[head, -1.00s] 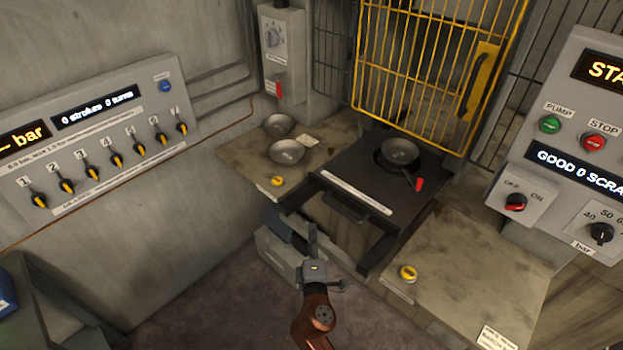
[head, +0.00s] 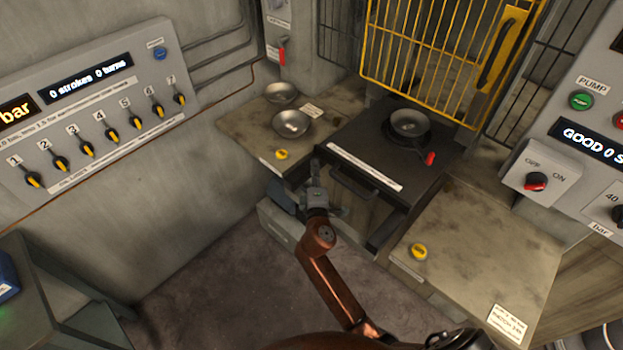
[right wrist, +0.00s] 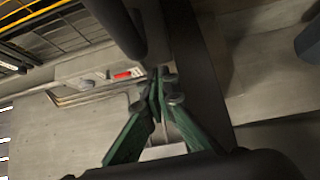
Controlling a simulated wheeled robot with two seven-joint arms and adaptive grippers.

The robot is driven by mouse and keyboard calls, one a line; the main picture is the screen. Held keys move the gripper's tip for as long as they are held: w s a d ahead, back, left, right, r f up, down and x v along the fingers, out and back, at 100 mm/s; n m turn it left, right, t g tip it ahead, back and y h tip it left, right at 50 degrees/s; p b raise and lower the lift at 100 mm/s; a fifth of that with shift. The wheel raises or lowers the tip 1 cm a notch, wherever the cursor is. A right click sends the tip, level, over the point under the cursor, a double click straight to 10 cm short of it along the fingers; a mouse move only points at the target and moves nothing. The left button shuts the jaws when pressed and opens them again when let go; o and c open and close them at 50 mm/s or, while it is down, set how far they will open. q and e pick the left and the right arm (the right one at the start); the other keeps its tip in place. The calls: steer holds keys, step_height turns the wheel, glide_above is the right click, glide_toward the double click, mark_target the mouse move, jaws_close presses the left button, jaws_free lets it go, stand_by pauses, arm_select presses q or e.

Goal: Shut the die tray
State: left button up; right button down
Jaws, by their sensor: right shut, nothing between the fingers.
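The die tray (head: 385,150) is a black slab with a white label strip along its front edge. It sticks out toward me from below the yellow cage gate. A grey metal bowl (head: 408,122) sits in the round die on it, with a red-tipped lever (head: 430,158) beside it. The tray's black bar handle (head: 357,193) is at its front. My right gripper (head: 316,167) is shut and empty, just left of the handle near the tray's front left corner. In the right wrist view its green fingers (right wrist: 158,88) meet close to dark bars; contact is unclear. My left gripper is not in view.
The yellow cage gate (head: 440,60) appears raised behind the tray. Side tables stand left, with two bowls (head: 291,123) and a yellow button (head: 281,154), and right, with another yellow button (head: 419,251). A control panel (head: 580,120) stands at right. The floor in front is clear.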

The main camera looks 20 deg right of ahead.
steer(key=shift+w+d, duration=0.25)
steer(key=shift+d, duration=0.3)
steer(key=shift+w+d, duration=0.2)
steer(key=shift+d, duration=0.35)
steer(key=shift+d, duration=0.15)
